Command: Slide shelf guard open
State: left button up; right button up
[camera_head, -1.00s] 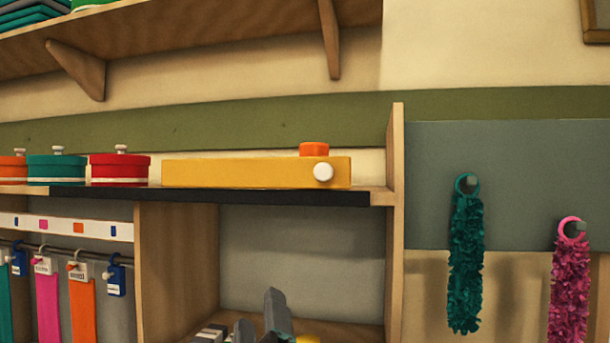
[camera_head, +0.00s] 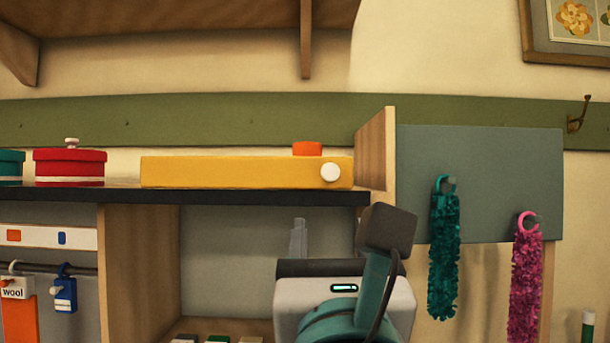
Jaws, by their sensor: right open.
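The shelf guard (camera_head: 235,173) is a long yellow panel standing along the front of the black-edged shelf. A round white knob (camera_head: 330,172) sits near its right end, close to the wooden end panel (camera_head: 376,150). The orange top of an object (camera_head: 307,148) shows above the guard; its lower part is hidden. My right gripper (camera_head: 298,238) is below the shelf edge, in front of the open cubby, apart from the guard and knob. It is open, with one grey finger pointing up; its wrist hides much of the rest. My left gripper is not in view.
A red lidded tin (camera_head: 70,167) stands on the shelf left of the guard, with a teal tin (camera_head: 10,167) beyond. Teal (camera_head: 444,255) and pink (camera_head: 525,285) garlands hang on the grey board (camera_head: 480,160) at right. Hanging tags (camera_head: 64,292) are at lower left.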

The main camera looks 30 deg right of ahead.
aim_at(331, 171)
jog(key=p+x, duration=0.2)
jog(key=x, duration=0.3)
jog(key=p+x, duration=0.2)
jog(key=x, duration=0.3)
jog(key=d+p+x, duration=0.1)
jog(key=p+x, duration=0.2)
jog(key=x, duration=0.3)
jog(key=shift+s, duration=0.35)
jog(key=shift+w+d, duration=0.25)
jog(key=shift+w, duration=0.15)
jog(key=shift+s+r, duration=0.1)
jog(key=shift+s, duration=0.2)
jog(key=shift+a, duration=0.15)
grip_shut()
